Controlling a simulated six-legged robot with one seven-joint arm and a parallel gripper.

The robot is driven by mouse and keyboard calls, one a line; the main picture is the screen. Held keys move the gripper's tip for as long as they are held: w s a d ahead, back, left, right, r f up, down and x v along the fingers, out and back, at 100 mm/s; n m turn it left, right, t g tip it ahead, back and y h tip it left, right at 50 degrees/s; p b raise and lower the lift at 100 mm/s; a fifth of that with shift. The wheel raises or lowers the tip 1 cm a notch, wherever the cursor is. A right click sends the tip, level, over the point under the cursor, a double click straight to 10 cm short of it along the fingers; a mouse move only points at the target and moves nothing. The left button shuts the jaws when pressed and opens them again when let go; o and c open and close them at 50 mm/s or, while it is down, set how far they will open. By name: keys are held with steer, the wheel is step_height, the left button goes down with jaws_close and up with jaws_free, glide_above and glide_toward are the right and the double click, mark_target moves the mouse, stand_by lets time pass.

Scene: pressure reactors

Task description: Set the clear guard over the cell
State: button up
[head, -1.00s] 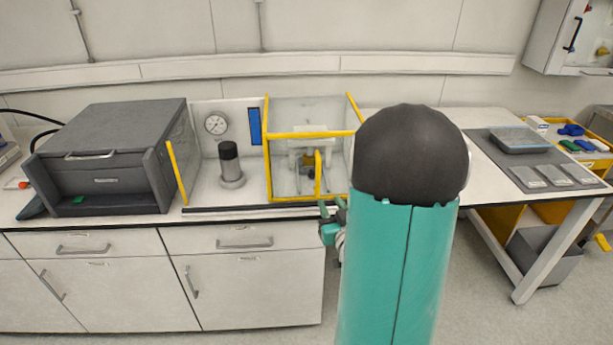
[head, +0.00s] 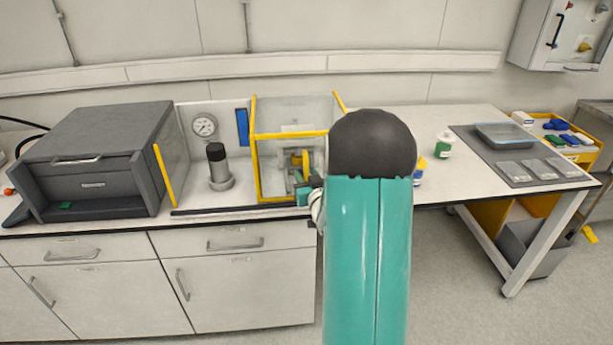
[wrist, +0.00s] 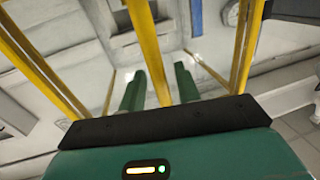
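The clear guard (head: 291,118) is a see-through box with yellow edges, standing on the bench. A yellow upright bar, seemingly its handle (wrist: 148,45), shows in the wrist view. The cell, apparently the grey metal cylinder with a black top (head: 219,168), stands uncovered to the left of the guard. My gripper (head: 303,188) is at the guard's front, partly hidden by my arm. In the wrist view my gripper (wrist: 160,80) has its two green fingers apart, with the yellow bar showing between them. I cannot tell whether they touch it.
A dark grey cabinet (head: 95,150) stands at the left, with a yellow-edged clear panel (head: 170,165) beside it. A gauge (head: 204,126) is behind the cell. A dark strip (head: 235,210) runs along the bench front. A green-and-white bottle (head: 444,144) and a grey mat (head: 480,150) are right.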

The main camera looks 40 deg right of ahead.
steer(key=shift+c, duration=0.2)
jaws_close()
steer(key=shift+a, duration=0.1)
steer(key=w+a, duration=0.8)
steer(key=a, duration=0.3)
steer(key=w+a, duration=0.8)
steer(key=a, duration=0.4)
steer(key=shift+a, duration=0.25)
steer(key=shift+w, duration=0.1)
